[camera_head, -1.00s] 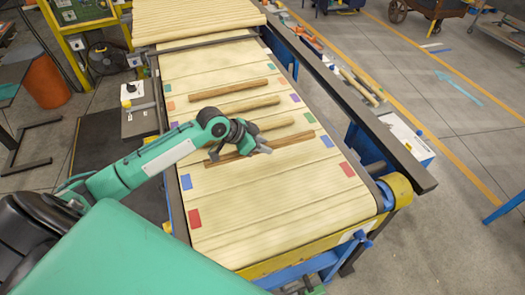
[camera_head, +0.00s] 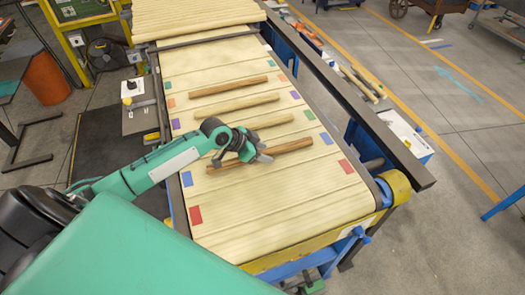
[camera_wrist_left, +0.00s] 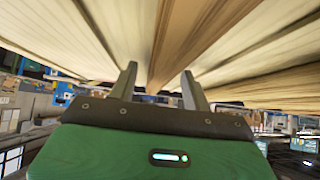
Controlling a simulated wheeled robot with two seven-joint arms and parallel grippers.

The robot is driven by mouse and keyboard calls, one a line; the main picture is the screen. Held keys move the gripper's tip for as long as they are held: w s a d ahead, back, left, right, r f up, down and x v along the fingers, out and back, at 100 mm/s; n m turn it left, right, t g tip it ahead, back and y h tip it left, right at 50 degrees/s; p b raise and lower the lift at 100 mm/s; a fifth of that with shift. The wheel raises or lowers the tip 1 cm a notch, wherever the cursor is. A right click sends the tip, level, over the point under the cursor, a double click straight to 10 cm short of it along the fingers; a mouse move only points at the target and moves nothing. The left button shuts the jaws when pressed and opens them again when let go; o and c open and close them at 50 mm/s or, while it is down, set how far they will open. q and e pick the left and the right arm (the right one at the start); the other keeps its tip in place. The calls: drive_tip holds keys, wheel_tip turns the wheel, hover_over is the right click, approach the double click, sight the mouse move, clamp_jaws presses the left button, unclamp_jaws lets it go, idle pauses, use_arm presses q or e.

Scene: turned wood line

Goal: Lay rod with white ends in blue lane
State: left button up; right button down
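A brown rod (camera_head: 290,147) lies across the slatted belt, roughly in line between the two blue lane patches (camera_head: 187,179) and (camera_head: 326,138). White ends cannot be made out on it. My left gripper (camera_head: 262,155) is over its middle and hides part of it. In the left wrist view the fingers (camera_wrist_left: 160,84) stand apart, with slats and a brown strip beyond them; contact with the rod cannot be told. Farther up lie another brown rod (camera_head: 228,86) and two paler rods (camera_head: 237,106) and (camera_head: 270,122). My right gripper is out of view.
Red patches (camera_head: 195,214) mark the nearer lane, which is empty. Purple (camera_head: 295,95) and green (camera_head: 309,115) patches mark lanes farther up. A dark rail (camera_head: 350,95) runs along the belt's right side, and a yellow-blue frame (camera_head: 310,244) closes the near end.

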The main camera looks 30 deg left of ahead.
use_arm(q)
drive_tip(key=shift+r, duration=0.1)
drive_tip(key=b+v, duration=0.3)
drive_tip(key=v, duration=0.7)
drive_tip(key=shift+s+a+r, duration=0.1)
drive_tip(key=shift+s+a, duration=0.05)
drive_tip(key=shift+a, duration=0.05)
drive_tip(key=shift+b+v, duration=0.3)
drive_tip(key=shift+v, duration=0.5)
drive_tip(key=shift+d, duration=0.15)
drive_tip(key=shift+r, duration=0.1)
